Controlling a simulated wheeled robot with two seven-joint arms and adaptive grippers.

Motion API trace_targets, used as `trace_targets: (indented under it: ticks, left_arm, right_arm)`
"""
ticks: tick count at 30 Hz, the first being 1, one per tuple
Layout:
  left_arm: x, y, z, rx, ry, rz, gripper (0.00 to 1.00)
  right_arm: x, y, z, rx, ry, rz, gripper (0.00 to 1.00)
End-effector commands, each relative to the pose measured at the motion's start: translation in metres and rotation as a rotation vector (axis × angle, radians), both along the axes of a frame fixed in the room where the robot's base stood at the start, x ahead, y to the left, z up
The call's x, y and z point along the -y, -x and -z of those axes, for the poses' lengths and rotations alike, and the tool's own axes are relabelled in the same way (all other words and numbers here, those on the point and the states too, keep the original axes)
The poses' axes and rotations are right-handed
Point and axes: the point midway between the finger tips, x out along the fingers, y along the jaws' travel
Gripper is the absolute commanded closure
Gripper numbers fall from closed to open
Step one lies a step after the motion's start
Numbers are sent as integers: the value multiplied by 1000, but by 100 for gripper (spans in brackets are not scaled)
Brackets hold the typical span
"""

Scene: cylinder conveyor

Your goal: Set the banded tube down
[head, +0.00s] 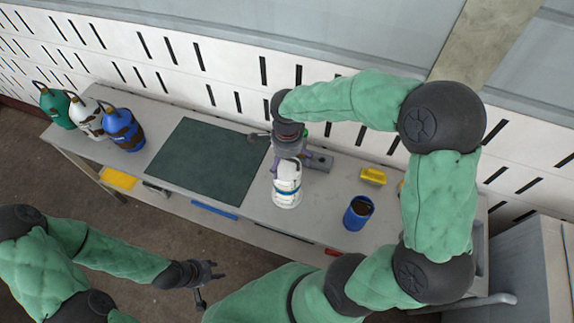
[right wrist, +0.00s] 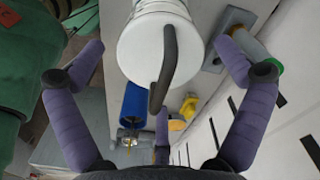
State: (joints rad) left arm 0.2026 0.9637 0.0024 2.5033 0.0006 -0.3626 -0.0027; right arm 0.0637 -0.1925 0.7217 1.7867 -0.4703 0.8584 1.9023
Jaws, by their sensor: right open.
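My right gripper (head: 291,166) is over the table, pointing down with its purple fingers spread around the top of a white canister with bands and a dark handle (head: 287,190). In the right wrist view, the canister (right wrist: 158,45) is between the open fingers, with gaps at both sides. A pale tube with a green end (right wrist: 249,50) shows by a grey block (right wrist: 232,22), just right of the canister; the arm partly hides this spot in the head view. I cannot tell which is the banded tube. My left gripper (head: 208,275) is open and empty, in front of the table.
A dark green mat (head: 205,160) lies on the grey table. Green (head: 56,106), white (head: 87,117) and blue (head: 122,130) canisters stand at the left end. A blue cup (head: 357,214) and a yellow object (head: 373,176) are on the right. A slatted white wall runs behind.

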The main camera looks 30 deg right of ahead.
Motion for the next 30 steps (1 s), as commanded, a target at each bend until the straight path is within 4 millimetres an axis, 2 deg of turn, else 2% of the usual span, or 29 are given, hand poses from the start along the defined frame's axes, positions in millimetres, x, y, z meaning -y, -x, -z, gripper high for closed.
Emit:
trace_targets:
  ticks: [1,3,9,12,18,30]
  left_arm:
    - [0,0,-5,0,0,0,60]
    - [0,0,-8,0,0,0,60]
    - [0,0,-14,0,0,0,60]
    - [0,0,-16,0,0,0,60]
    - [0,0,-17,0,0,0,60]
    - [0,0,-17,0,0,0,60]
  right_arm:
    - [0,-1,-15,5,-1,0,0]
    - [0,-1,-29,5,-1,1,0]
    - [-1,-1,-62,3,-1,0,0]
    - [0,0,-72,2,-1,0,0]
    - [0,0,-79,0,0,0,0]
    - [-1,0,-78,-1,-2,-5,0]
